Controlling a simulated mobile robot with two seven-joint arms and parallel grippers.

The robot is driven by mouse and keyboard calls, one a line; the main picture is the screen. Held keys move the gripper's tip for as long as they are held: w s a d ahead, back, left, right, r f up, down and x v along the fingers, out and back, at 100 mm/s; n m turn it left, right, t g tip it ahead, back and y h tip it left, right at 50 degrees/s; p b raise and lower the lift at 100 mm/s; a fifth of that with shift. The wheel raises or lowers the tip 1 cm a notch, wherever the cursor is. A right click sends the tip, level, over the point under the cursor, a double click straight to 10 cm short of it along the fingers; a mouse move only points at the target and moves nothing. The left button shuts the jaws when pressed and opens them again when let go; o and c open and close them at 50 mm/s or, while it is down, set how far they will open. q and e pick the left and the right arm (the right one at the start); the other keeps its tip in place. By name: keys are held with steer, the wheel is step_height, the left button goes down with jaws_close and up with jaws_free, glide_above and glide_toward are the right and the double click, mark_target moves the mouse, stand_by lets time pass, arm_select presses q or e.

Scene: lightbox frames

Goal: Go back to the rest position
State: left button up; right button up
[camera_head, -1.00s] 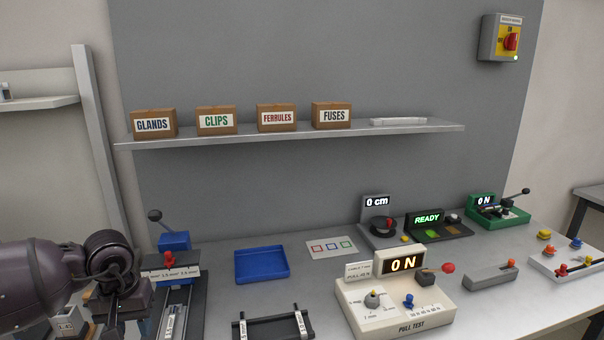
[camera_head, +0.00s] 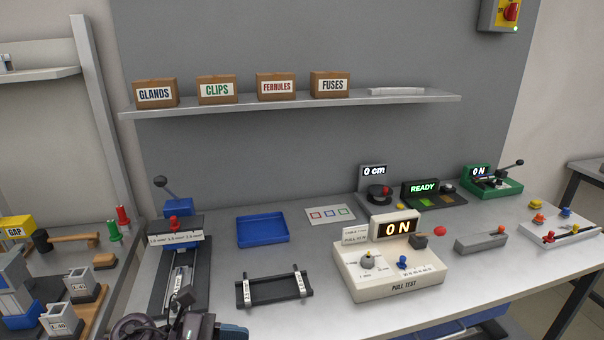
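My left arm shows only in part at the bottom left edge of the head view. Its dark wrist and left gripper (camera_head: 184,312) are low in front of the black crimping stand (camera_head: 178,262). Most of the gripper is cut off by the picture edge, so I cannot tell whether its fingers are open or shut. I see nothing clearly held. My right gripper is not in view.
The bench holds a blue tray (camera_head: 263,231), a black rack (camera_head: 274,287), a white pull tester (camera_head: 388,276) reading 0 N and a grey block (camera_head: 481,242). A side bench at left carries a hammer (camera_head: 68,241). A shelf (camera_head: 290,103) bears labelled boxes.

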arm_select(q)
steer(key=a+f+n+t+y, duration=0.3)
steer(key=a+n+t+y, duration=0.35)
steer(key=n, duration=1.15)
steer(key=a+f+n+t+y, duration=0.35)
steer(key=n+t, duration=0.55)
steer(key=n, duration=0.8)
steer(key=s+a+f+n+g+y, duration=0.5)
steer(key=s+f+n, duration=0.7)
steer(key=n, duration=0.4)
steer(key=shift+s+a+f+n+y, duration=0.15)
steer(key=shift+a+f+n+y, duration=0.25)
steer(key=shift+a+f+y, duration=0.2)
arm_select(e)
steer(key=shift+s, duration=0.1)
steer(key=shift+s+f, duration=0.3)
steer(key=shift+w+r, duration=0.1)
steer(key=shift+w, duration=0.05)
